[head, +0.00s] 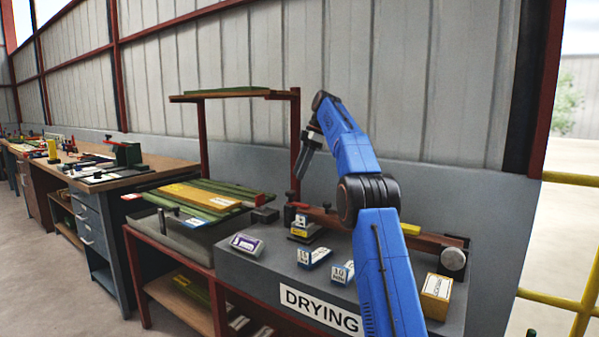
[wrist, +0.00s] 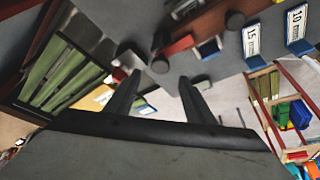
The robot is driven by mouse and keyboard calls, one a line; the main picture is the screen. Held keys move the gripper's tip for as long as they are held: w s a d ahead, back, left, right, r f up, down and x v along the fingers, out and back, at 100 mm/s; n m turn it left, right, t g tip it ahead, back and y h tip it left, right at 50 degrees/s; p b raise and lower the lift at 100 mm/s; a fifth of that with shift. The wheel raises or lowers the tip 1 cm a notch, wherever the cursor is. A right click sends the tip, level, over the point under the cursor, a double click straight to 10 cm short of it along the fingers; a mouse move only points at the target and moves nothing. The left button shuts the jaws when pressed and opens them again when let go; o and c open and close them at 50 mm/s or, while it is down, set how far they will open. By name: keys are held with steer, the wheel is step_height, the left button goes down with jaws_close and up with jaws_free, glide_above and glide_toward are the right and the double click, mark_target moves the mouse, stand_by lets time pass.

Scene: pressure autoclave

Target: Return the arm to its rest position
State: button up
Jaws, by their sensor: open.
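My blue arm reaches up and forward over the grey table in the head view, bent at a dark elbow joint. My gripper (head: 306,157) hangs from the raised wrist, apart from the table top and to the right of the red post. In the wrist view my gripper (wrist: 158,90) shows two dark fingers spread apart with nothing held between them. The table and its contents lie some way beyond the fingertips.
A grey table (head: 265,262) marked DRYING carries several labelled boxes, including a yellow one (head: 436,293). A red-framed stand (head: 203,140) with an upper shelf rises left of my gripper. A workbench (head: 150,172) stands further left. A corrugated wall is behind.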

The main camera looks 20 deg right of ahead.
steer(key=s+a+r+m+t+h, duration=0.1)
steer(key=s+a+r+m, duration=0.2)
steer(key=s, duration=0.4)
steer(key=s+a+r+m+h, duration=0.1)
steer(key=s+a+m, duration=0.1)
steer(key=s+a, duration=0.35)
steer(key=s+a+f+m+t, duration=0.1)
steer(key=s+f+m, duration=0.1)
steer(key=s, duration=0.6)
steer(key=s+a+f+m, duration=0.2)
steer(key=s, duration=0.7)
steer(key=s+a+f+m+t+h, duration=0.1)
steer(key=s+f+m, duration=0.2)
steer(key=s+f, duration=0.9)
steer(key=s+f+m+t+h, duration=0.1)
steer(key=s+f+m, duration=0.2)
steer(key=s+f, duration=0.9)
steer(key=s, duration=0.5)
steer(key=shift+s+a+f+m+h, duration=0.2)
steer(key=shift+a+f+m+h, duration=0.1)
steer(key=shift+a+m, duration=0.1)
